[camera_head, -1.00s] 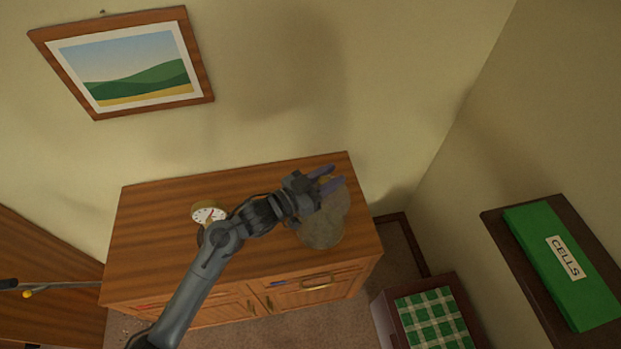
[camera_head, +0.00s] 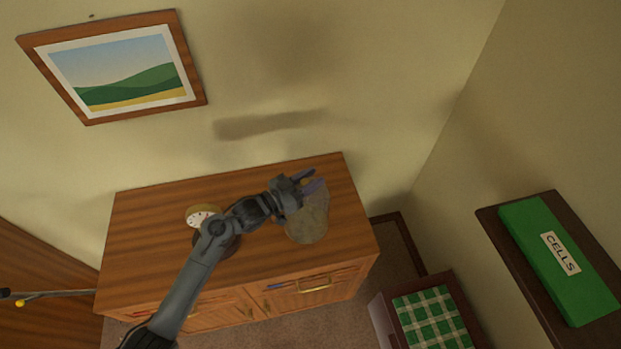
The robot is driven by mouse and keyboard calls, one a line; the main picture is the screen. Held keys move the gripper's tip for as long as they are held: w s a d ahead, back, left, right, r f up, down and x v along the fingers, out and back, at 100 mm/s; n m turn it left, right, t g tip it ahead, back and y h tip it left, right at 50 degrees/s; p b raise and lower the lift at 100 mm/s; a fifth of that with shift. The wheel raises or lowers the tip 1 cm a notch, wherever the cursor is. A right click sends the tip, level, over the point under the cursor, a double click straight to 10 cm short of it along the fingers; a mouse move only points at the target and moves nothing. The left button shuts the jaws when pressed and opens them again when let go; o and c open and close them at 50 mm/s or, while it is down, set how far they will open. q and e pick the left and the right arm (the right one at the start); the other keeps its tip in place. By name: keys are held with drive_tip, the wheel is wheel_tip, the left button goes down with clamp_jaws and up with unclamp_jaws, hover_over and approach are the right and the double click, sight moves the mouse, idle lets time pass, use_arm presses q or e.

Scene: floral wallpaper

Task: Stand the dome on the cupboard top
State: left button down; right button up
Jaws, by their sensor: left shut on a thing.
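The dome (camera_head: 309,220) is a clear, greyish glass cover with a rounded end, seen over the right part of the cupboard top. My left gripper (camera_head: 314,183) is shut on it near its upper end, with the purple-grey fingers at the knob end. The dome looks roughly upright, but I cannot tell whether its lower rim touches the wood. The cupboard top (camera_head: 150,225) is brown, striped wood. My right gripper is not in view.
A small round brass clock (camera_head: 201,215) stands on the cupboard top, partly behind my left arm. A framed landscape (camera_head: 125,75) hangs on the wall. At right are a green box marked CELLS (camera_head: 557,260) and a green checked cloth (camera_head: 433,318). The cupboard's left top is clear.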

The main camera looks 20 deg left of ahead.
use_arm(q)
drive_tip(key=shift+f, duration=0.15)
drive_tip(key=c, duration=0.8)
unclamp_jaws()
